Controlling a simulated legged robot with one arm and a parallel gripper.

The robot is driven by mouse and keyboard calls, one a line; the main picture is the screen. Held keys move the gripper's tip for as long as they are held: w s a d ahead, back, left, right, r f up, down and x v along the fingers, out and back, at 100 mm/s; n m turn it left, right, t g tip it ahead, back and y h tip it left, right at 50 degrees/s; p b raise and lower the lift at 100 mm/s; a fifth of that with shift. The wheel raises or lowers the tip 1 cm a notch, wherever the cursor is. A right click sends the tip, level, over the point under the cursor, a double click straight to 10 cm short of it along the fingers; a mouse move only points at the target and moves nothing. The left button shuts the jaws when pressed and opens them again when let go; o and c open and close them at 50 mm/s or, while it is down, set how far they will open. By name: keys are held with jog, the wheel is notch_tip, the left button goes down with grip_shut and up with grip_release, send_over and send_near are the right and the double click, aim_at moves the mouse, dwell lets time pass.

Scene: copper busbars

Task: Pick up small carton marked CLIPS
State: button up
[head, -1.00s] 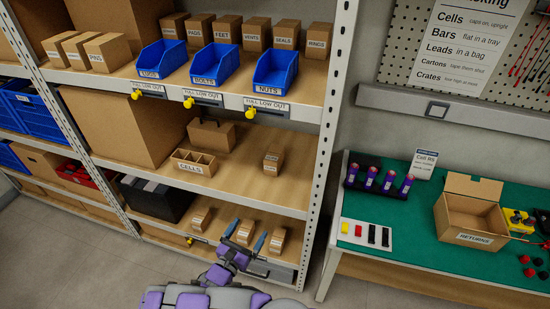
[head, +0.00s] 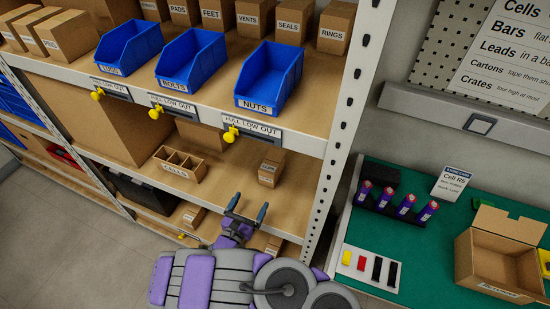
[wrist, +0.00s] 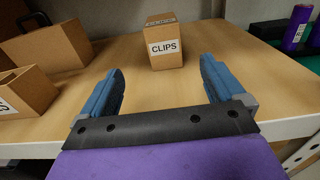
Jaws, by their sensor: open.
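The small carton marked CLIPS (wrist: 164,45) stands upright on the wooden shelf board (wrist: 150,95), its label facing my wrist camera. In the head view the carton (head: 270,170) is on the middle shelf, below the NUTS bin. My gripper (wrist: 160,78) is open and empty, its two blue fingers spread at the shelf's front edge. The carton is beyond the fingertips, roughly centred between them and apart from both. In the head view my gripper (head: 247,213) shows in front of the shelf, below the carton.
A divided CELLS box (head: 181,166) stands left of the carton. Blue bins, including NUTS (head: 266,80), sit on the shelf above, with a yellow knob (head: 230,135) below it. A rack post (head: 340,140) rises on the right. The board around the carton is clear.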

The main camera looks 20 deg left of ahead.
jog(key=b, duration=0.1)
send_near(266, 177)
jog(key=shift+w+d, duration=0.2)
jog(key=shift+w, duration=0.35)
jog(key=shift+w+d, duration=0.25)
jog(key=shift+w, duration=0.35)
jog(key=w, duration=0.2)
jog(key=w+b, duration=0.1)
jog(key=w, duration=0.1)
jog(key=w+b, duration=0.1)
jog(key=w, duration=0.2)
jog(key=shift+a+f, duration=0.1)
jog(key=shift+a, duration=0.15)
jog(key=shift+w+d, duration=0.2)
jog(key=shift+w, duration=0.35)
jog(key=shift+w+b, duration=1)
jog(key=shift+w, duration=1.3)
jog(key=c, duration=1.3)
